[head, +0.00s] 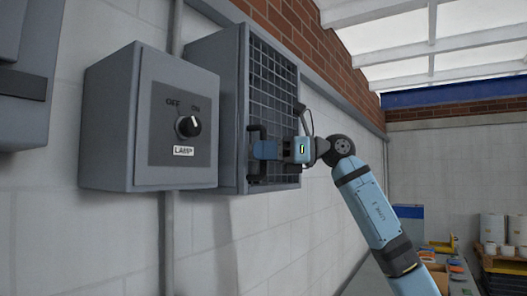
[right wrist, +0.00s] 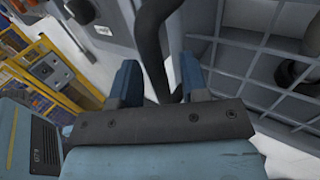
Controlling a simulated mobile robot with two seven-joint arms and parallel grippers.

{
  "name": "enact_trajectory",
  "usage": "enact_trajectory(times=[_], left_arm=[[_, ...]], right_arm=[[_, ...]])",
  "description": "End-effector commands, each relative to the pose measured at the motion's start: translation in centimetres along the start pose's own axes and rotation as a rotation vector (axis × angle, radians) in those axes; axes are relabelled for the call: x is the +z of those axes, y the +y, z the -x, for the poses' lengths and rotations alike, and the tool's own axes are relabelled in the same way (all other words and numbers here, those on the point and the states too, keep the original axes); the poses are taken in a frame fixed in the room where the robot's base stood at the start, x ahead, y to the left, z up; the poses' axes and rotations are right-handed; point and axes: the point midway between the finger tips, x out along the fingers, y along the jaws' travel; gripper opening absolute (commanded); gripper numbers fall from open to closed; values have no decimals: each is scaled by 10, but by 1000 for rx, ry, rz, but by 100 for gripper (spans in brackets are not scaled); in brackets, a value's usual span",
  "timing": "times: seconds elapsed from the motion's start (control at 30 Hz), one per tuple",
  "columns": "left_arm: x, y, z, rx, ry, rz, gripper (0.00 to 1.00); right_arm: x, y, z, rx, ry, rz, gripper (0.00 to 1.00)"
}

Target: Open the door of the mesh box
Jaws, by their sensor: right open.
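The mesh box (head: 213,60) is a grey wall-mounted cabinet with a dark grid door (head: 274,75), which looks shut in the head view. A dark handle (head: 254,132) stands near the door's left edge. My right gripper (head: 257,150) is in front of the door at that handle. In the right wrist view the two blue fingers of the right gripper (right wrist: 158,80) are apart, with the black handle bar (right wrist: 152,45) between them. I cannot tell whether either finger touches it. The grid of the door (right wrist: 255,60) shows at right there. My left gripper is not in view.
A grey lamp switch box (head: 130,110) with an OFF/ON knob (head: 188,126) is on the wall left of the mesh box. A further grey box (head: 25,80) is at the far left. Yellow railing (right wrist: 60,80) shows in the wrist view. The space right of my arm is open.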

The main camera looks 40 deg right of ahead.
Motion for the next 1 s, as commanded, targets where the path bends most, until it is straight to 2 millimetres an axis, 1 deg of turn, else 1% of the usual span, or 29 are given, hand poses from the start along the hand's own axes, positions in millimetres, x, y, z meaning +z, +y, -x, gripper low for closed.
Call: enact_trajectory(times=[0.03,0.07,0.1,0.17,0.2,0.47,0.57,0.67,0.77,0.87,1.0], left_arm=[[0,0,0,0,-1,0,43],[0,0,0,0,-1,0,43],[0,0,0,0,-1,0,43],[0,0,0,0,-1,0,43],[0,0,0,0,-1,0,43],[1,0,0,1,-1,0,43],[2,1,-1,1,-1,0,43],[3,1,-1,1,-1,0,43],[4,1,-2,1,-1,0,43],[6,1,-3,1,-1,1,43],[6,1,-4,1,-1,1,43]], right_arm=[[0,0,0,0,0,0,34],[0,0,0,0,0,0,27],[0,0,0,0,0,0,18],[0,0,0,0,0,0,4],[0,0,0,0,0,0,0],[0,1,2,7,1,-1,0],[-1,3,8,26,2,-1,0],[-1,7,18,63,1,-2,0],[-2,12,33,119,2,-2,0],[-1,18,54,192,1,-2,0],[0,26,87,316,1,-2,0]])
